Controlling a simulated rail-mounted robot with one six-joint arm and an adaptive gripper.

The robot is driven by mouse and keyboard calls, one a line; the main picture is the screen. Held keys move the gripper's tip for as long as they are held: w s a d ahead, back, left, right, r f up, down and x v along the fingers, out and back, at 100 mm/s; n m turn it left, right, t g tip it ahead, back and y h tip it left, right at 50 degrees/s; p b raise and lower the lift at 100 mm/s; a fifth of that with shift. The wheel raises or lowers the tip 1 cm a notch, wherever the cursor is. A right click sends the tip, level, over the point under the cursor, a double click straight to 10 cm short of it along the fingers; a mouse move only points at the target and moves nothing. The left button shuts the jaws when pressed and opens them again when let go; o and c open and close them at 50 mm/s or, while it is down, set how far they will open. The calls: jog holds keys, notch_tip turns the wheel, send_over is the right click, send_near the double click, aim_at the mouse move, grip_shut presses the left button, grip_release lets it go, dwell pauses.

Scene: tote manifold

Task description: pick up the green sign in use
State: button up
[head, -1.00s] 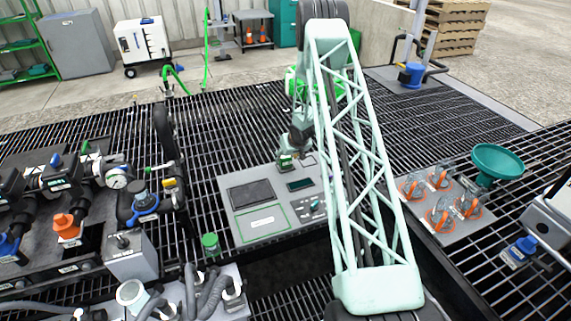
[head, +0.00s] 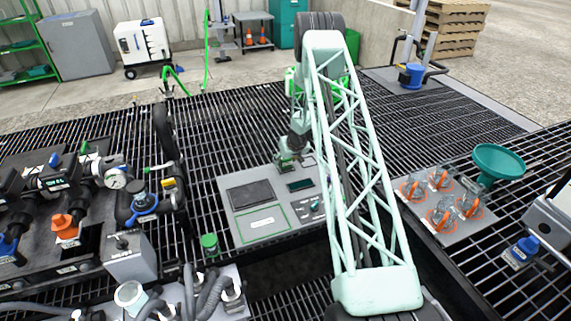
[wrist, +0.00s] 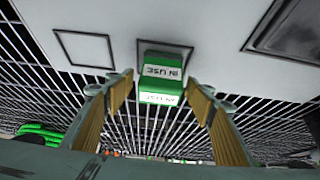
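The green sign (wrist: 165,62), with white "IN USE" labels, stands on the grey panel near its edge in the wrist view. My gripper (wrist: 160,82) is open, with one gold-padded finger on each side of the sign and visible gaps to both. The sign is upside down in this view and does not appear held. In the head view my gripper (head: 290,160) is low at the back edge of the grey panel (head: 236,212) and mostly hides the sign.
The panel carries a dark screen, a green-outlined square and knobs. A valve manifold (head: 66,228) stands at left. A plate with orange-ringed fittings (head: 448,236) and a green funnel (head: 497,162) are at right. Open grating surrounds the panel.

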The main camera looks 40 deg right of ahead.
jog(key=c, duration=0.9)
jog(key=shift+r, duration=0.1)
jog(key=shift+r+p, duration=0.8)
jog(key=shift+r, duration=1)
jog(key=shift+s+a+f, duration=0.1)
jog(key=shift+s+a, duration=0.15)
jog(key=shift+s, duration=0.3)
jog(key=s+a, duration=0.2)
jog(key=s, duration=0.2)
jog(key=s+a+r, duration=0.1)
jog(key=s+a, duration=0.1)
jog(key=s, duration=0.3)
jog(key=s+a+p, duration=0.1)
jog(key=s+a, duration=0.1)
jog(key=s, duration=0.2)
jog(key=shift+s+a+r, duration=0.2)
